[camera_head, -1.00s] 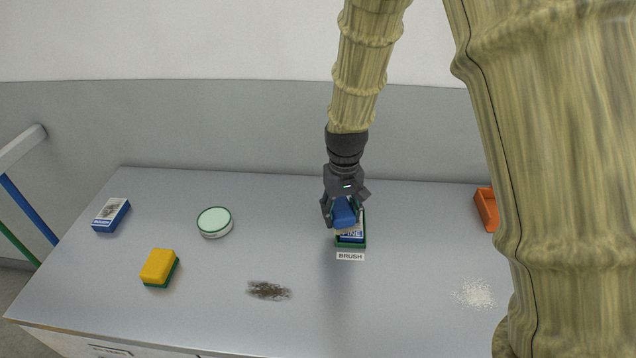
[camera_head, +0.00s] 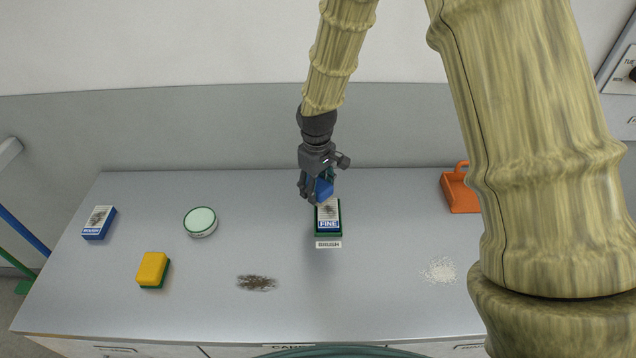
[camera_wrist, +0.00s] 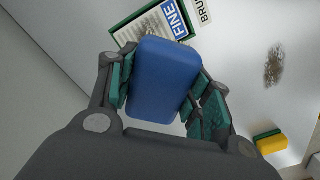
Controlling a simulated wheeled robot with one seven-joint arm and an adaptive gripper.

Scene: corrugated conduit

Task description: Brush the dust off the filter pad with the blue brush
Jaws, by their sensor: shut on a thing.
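My gripper (camera_head: 318,188) is shut on the blue brush (camera_head: 324,190) and holds it above the back middle of the table. In the wrist view the brush (camera_wrist: 165,78) is a smooth blue block between the two green-padded fingers; its underside is hidden. Below it is a green-edged holder (camera_head: 341,222) with a FINE card and a BRUSH label. A round pad with a pale green face (camera_head: 200,220) sits to the left, apart from my gripper; it may be the filter pad. I cannot make out dust on its face.
A blue-sided box marked ROUGH (camera_head: 99,222) and a yellow-and-green sponge (camera_head: 153,270) are at the left. A dark dust patch (camera_head: 257,283) and a white crumb patch (camera_head: 439,270) lie near the front. An orange dustpan (camera_head: 460,192) is at the back right.

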